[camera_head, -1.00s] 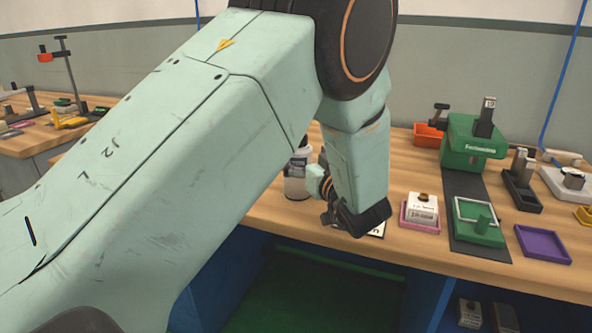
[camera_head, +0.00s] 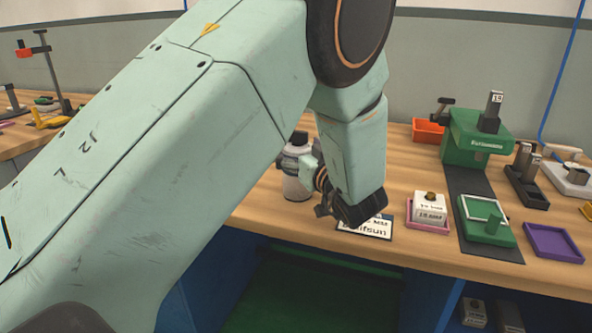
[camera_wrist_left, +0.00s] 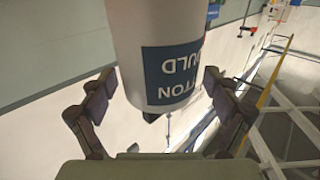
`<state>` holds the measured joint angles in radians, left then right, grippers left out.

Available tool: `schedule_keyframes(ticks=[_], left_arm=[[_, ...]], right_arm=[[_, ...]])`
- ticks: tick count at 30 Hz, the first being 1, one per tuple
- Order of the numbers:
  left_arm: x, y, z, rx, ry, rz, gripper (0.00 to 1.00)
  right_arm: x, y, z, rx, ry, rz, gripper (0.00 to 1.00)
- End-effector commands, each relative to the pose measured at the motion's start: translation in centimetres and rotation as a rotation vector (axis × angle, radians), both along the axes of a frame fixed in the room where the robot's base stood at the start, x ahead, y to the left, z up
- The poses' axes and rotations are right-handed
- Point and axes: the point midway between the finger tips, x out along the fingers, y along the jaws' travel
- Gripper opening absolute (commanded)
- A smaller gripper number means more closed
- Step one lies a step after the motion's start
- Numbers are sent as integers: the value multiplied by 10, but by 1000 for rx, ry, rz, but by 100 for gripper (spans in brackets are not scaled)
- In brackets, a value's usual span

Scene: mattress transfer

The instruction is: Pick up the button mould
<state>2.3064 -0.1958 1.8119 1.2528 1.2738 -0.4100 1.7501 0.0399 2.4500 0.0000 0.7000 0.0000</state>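The button mould is a white cylinder with a dark top (camera_head: 297,183), standing on the wooden bench left of my left wrist. In the left wrist view the button mould (camera_wrist_left: 160,40) fills the upper middle, with a blue label whose lettering is upside down. My left gripper (camera_wrist_left: 158,100) is open, its two dark fingers apart on either side of the cylinder's lower end in that view. A gap shows beside each finger. In the head view the gripper (camera_head: 308,180) is at the mould, partly hidden by my wrist. My right gripper is not in view.
A white lettered card (camera_head: 365,229) lies at the bench's front edge below my wrist. To the right are a pink tray (camera_head: 428,228) holding a white block, a green fixture (camera_head: 476,140), and a purple tray (camera_head: 553,243). An orange bin (camera_head: 429,131) stands behind.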

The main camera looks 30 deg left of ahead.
Motion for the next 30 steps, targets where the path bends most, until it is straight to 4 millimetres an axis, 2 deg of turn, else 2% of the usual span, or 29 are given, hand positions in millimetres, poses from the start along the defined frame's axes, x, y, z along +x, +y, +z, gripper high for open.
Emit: schedule_keyframes(ticks=[2, 30], left_arm=[[0, -1, 0, 0, 0, -1, 82], [1, 2, 0, -1, 0, 0, 2]], right_arm=[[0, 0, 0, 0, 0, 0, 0], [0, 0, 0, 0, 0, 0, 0]])
